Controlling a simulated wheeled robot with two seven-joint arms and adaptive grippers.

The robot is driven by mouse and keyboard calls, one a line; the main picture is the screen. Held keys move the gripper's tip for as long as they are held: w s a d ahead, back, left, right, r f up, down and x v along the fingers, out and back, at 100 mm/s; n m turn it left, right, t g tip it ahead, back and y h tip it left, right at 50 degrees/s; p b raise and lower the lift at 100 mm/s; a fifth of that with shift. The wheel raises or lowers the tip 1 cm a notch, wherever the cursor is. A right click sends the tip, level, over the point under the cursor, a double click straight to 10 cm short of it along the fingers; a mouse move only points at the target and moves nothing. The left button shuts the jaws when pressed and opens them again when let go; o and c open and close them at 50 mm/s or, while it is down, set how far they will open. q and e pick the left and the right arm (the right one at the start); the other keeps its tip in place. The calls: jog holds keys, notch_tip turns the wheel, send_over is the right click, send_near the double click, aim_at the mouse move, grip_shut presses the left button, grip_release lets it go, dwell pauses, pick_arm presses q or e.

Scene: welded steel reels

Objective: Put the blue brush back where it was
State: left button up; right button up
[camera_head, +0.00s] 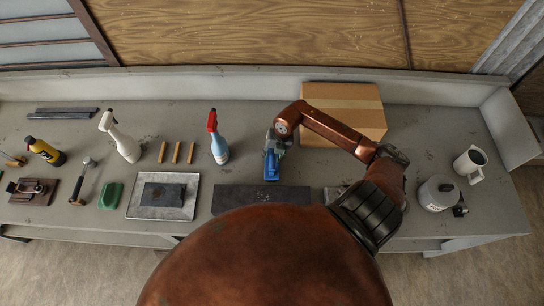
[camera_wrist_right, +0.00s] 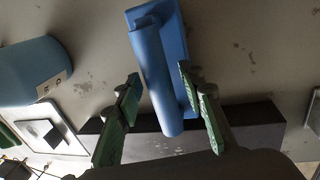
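The blue brush (camera_head: 271,168) lies on the grey bench just behind the dark flat plate, right of the spray bottle with the red head. In the right wrist view the blue brush (camera_wrist_right: 155,75) shows a flat base with a raised handle. My right gripper (camera_head: 275,142) is over it in the head view, hiding part of it. In the wrist view the right gripper's green fingers (camera_wrist_right: 158,76) stand on either side of the handle, with small gaps visible, so it looks open. My left gripper is not in view.
A dark flat plate (camera_head: 245,198) lies at the bench front. The red-headed spray bottle (camera_head: 218,145) stands close left of the brush. A cardboard box (camera_head: 350,108) sits behind my right arm. A metal tray (camera_head: 140,208), white spray bottle (camera_head: 125,144) and mug (camera_head: 468,162) also stand on the bench.

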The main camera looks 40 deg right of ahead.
jog(key=shift+r, duration=0.2)
notch_tip(320, 180, up, 12)
jog(key=s+d+b, duration=0.1)
jog(key=b, duration=0.1)
jog(key=shift+s+d+f, duration=0.15)
jog(key=shift+s+d, duration=0.1)
jog(key=shift+d, duration=0.1)
